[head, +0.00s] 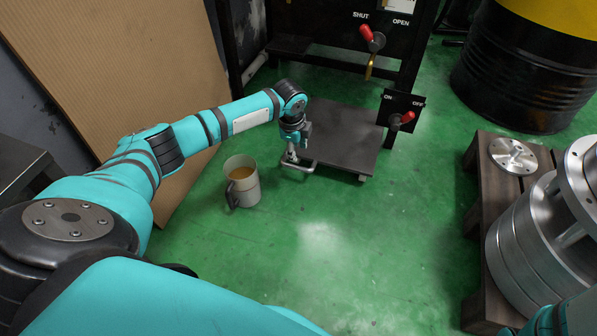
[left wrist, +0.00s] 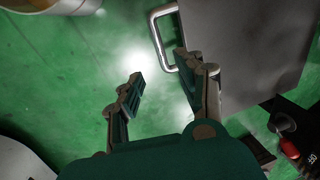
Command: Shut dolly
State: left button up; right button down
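The dolly (head: 345,140) is a low, dark flat platform on the green floor, sticking out from the black frame. It has a metal loop handle (head: 299,168) on its near left edge. In the left wrist view the dolly (left wrist: 245,50) is at the upper right, with its handle (left wrist: 157,28) at the top middle. My left gripper (head: 291,155) is at the handle in the head view. In the left wrist view my left gripper (left wrist: 160,68) has its fingers apart with nothing between them. Its right finger overlaps the handle's lower end; contact cannot be told. My right gripper is not in view.
A mug (head: 243,184) with brown liquid stands left of the dolly. A black panel with a red-handled switch (head: 402,121) stands at its right edge, and a SHUT/OPEN lever (head: 371,40) behind. A dark pallet (head: 487,200) bears metal parts at right. The near middle floor is clear.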

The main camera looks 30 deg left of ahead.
aim_at(298, 167)
pick_arm(q)
jog(key=f+b, duration=0.2)
jog(key=f, duration=0.1)
jog(key=w+f+b, duration=0.1)
jog(key=f+b, duration=0.1)
jog(key=f, duration=0.1)
jog(key=w+f+b, duration=0.1)
jog(key=f+b, duration=0.1)
jog(key=f, duration=0.1)
jog(key=shift+a+f, duration=0.2)
jog(key=shift+f, duration=0.1)
jog(key=shift+s, duration=0.1)
grip_shut()
